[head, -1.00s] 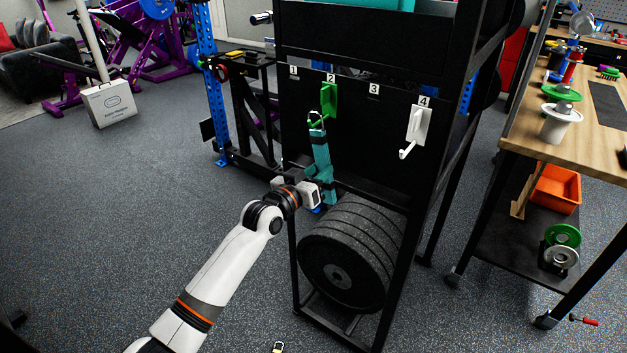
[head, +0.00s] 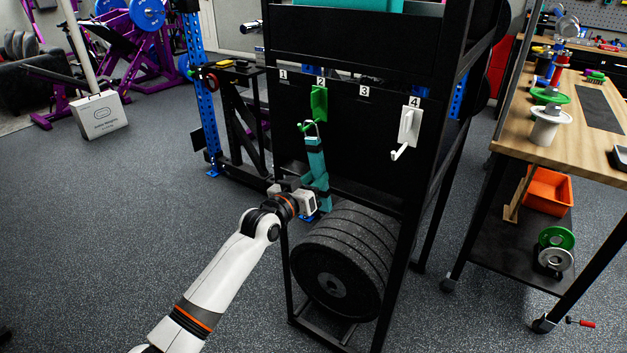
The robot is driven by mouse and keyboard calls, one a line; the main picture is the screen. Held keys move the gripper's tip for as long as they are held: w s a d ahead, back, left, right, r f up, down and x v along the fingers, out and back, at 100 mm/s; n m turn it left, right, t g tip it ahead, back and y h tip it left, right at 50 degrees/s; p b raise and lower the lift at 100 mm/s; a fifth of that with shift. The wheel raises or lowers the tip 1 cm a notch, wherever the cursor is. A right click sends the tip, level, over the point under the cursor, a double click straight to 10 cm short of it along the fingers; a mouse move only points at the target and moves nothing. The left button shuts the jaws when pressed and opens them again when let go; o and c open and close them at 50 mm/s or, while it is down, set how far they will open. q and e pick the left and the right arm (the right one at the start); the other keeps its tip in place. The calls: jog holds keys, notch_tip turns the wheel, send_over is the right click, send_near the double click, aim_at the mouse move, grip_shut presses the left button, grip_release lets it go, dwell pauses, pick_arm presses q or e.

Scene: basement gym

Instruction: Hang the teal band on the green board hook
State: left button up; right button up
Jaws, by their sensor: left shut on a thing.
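The teal band (head: 316,160) hangs roughly upright in front of the black rack panel, with a light metal ring or clip at its top. The green board hook (head: 319,103) is fixed under label 2. The band's top ring is at the hook's lower, forward tip; I cannot tell whether it is around the tip or only in front of it. My left gripper (head: 314,202) is shut on the lower part of the band, below the hook. Its fingers partly hide the band there. My right gripper is not in view.
A white hook (head: 408,127) is under label 4, right of the green hook. Black weight plates (head: 335,270) stand on the rack's lower level, close under my left gripper. A wooden workbench (head: 510,125) is on the right.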

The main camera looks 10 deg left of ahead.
pick_arm(q)
jog(key=o, duration=1.1)
jog(key=v, duration=1.2)
jog(key=s+a+f+n+g+y+p, duration=0.1)
jog(key=a+f+g+y, duration=0.1)
jog(key=f, duration=0.9)
jog(key=s+a+f+g+y+p, duration=0.1)
jog(key=a+f+g+y, duration=0.1)
jog(key=f, duration=0.8)
jog(key=s+a+f+g+y, duration=0.1)
jog(key=s+f+g, duration=0.1)
jog(key=s+f, duration=0.45)
jog(key=s+f+g, duration=0.1)
jog(key=s+f, duration=0.3)
jog(key=f, duration=0.6)
jog(key=s+f+g+p, duration=0.2)
jog(key=s+f+g, duration=0.2)
jog(key=s+f, duration=0.95)
jog(key=s+d+f+m+g, duration=0.1)
jog(key=s+f+g, duration=0.1)
jog(key=s, duration=1.1)
jog(key=s+f+g+y, duration=0.1)
jog(key=s+f+g, duration=0.2)
jog(key=s, duration=0.9)
jog(key=shift+s+d+f+m+p, duration=0.35)
jog(key=shift+s+d+m+p, duration=0.05)
